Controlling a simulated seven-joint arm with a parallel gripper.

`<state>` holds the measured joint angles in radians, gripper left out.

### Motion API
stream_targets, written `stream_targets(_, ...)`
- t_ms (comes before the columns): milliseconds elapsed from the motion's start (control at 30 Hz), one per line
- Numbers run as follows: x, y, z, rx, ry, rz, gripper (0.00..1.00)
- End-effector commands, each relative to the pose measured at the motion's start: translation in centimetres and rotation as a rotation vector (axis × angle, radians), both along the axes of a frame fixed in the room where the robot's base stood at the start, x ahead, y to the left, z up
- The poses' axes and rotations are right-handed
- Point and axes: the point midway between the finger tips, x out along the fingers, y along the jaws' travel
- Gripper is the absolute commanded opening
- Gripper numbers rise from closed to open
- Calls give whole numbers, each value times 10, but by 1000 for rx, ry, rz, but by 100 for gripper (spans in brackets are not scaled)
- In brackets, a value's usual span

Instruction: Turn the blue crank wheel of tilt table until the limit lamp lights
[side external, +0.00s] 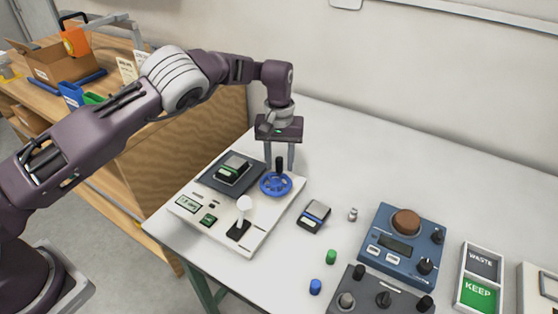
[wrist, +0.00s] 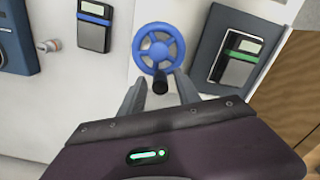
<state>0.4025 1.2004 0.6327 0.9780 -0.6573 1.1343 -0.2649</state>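The tilt table (side external: 262,236) is a white base with a dark plate (side external: 208,184) bearing a small dark box with a green stripe (side external: 232,170). Its blue crank wheel (side external: 270,191) has spokes and an upright black handle (side external: 280,164). In the wrist view the wheel (wrist: 160,43) is at the top centre and the handle (wrist: 160,82) points toward the camera. My gripper (side external: 279,167) is above the wheel, pointing down, its two fingers apart on either side of the handle. Gaps show beside the handle in the wrist view (wrist: 159,92). I cannot make out a lit limit lamp.
The base also carries a small display (side external: 188,204), a green button (side external: 208,219) and a white-knobbed lever (side external: 243,204). To the right are a blue-striped box (side external: 314,216), a small metal weight (side external: 353,214) and a blue instrument (side external: 398,262). Green and blue pegs stand in front.

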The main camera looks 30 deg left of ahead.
Motion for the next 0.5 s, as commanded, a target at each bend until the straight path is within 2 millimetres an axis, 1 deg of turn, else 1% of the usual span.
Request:
stream_targets(300, 0, 0, 2, 0, 0, 0, 42)
stream_targets(367, 0, 0, 10, 0, -1, 0, 42)
stream_targets(500, 1, 0, 40, -1, -4, 0, 42)
